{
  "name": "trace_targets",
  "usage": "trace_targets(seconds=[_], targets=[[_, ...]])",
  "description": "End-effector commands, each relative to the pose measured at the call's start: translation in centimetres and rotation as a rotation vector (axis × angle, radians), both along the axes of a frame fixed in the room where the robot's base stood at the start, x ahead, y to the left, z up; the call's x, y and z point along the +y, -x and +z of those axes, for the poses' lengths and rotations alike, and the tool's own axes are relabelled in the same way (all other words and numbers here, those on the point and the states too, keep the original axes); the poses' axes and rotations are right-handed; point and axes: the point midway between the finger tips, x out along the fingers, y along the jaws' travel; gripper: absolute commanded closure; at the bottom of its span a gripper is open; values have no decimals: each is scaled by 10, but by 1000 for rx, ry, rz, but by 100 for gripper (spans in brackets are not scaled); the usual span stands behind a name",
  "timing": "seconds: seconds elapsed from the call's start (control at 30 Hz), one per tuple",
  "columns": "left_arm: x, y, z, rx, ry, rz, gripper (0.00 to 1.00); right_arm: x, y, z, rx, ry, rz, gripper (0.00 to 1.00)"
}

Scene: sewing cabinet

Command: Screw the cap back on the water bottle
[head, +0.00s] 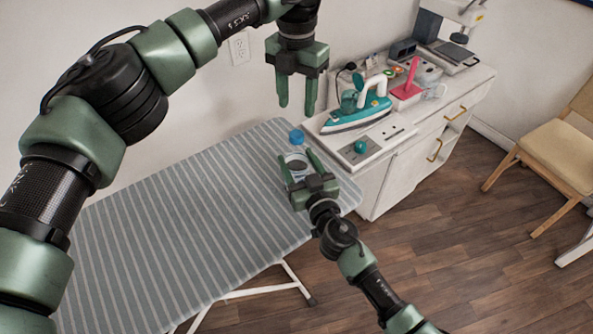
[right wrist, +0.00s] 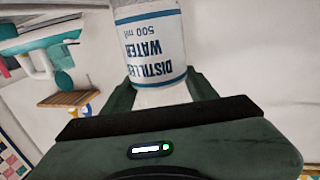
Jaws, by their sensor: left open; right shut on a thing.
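The clear water bottle (head: 296,156) with a white label stands upright near the right end of the striped ironing board (head: 190,210). The blue cap (head: 296,136) sits on top of its neck; I cannot tell how tightly it is seated. My right gripper (head: 299,166) is shut on the bottle, with a finger on each side. In the right wrist view, the label of the bottle (right wrist: 150,45) reads "DISTILLED WATER 500 ml" upside down; the cap is out of that view. My left gripper (head: 296,107) is open and empty, pointing down above the cap, apart from it.
A white cabinet (head: 398,168) stands right behind the board. It holds a teal iron (head: 358,108), a pink item (head: 409,78) and a sewing machine (head: 450,35). A wooden chair (head: 560,135) is at the far right. The left and middle of the board are clear.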

Motion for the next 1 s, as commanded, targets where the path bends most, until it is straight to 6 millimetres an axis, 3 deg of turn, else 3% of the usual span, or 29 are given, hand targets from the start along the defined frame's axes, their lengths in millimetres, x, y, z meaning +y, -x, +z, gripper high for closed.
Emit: trace_targets(seconds=[0.27,0.7,1.0], targets=[[0,0,-7,2,0,3,53,0,0,0,1,0,0,100],[1,1,-69,3,-1,5,53,0,0,0,0,0,0,100],[0,0,-81,1,-1,4,53,0,0,0,0,0,0,100]])
